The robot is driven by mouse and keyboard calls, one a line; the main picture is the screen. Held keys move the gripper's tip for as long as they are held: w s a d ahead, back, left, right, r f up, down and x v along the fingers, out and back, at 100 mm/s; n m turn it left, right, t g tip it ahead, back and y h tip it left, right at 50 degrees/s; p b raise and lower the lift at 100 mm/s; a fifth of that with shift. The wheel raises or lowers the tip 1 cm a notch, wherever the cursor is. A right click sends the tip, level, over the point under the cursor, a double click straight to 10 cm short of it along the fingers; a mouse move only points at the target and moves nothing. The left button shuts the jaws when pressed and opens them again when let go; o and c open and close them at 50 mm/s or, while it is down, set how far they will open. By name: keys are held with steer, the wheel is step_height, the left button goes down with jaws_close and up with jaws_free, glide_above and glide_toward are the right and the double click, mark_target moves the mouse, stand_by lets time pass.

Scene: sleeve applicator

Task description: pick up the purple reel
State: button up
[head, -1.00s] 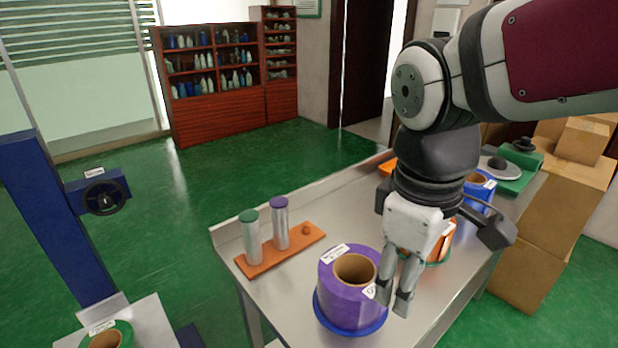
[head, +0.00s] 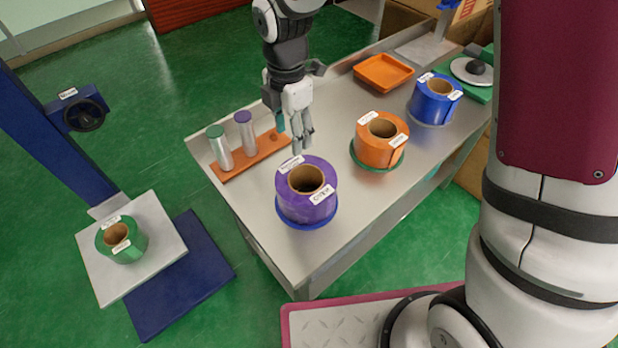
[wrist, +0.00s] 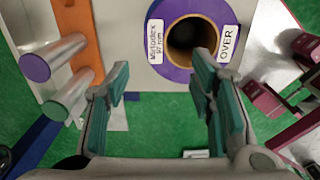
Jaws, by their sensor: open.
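The purple reel (head: 306,193) stands upright on a blue disc (head: 301,224) near the front-left end of the steel table, with a brown hollow core and white labels on it. In the wrist view the purple reel (wrist: 197,40) shows beyond the fingers, toward the top right of centre. My gripper (head: 304,146) is open and empty, behind the reel in the head view and apart from it. In the wrist view my gripper (wrist: 165,85) has its two fingers wide apart, with the right fingertip overlapping the reel's lower edge in the picture.
An orange rack (head: 252,155) with green-capped and purple-capped cylinders stands left of my gripper. An orange reel (head: 378,149), a blue reel (head: 428,106) and an orange tray (head: 383,72) are farther right on the table. A green reel (head: 122,246) sits on a separate stand at left.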

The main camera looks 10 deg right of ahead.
mark_target(292, 164)
step_height(292, 164, down, 7)
steer(key=shift+f, duration=0.1)
steer(key=shift+w+a+f+p, duration=0.1)
steer(key=shift+f+p, duration=0.15)
steer(key=shift+f, duration=1)
steer(key=shift+w+f+p, duration=0.1)
steer(key=shift+f+p, duration=0.1)
steer(key=shift+f, duration=1)
jaws_close()
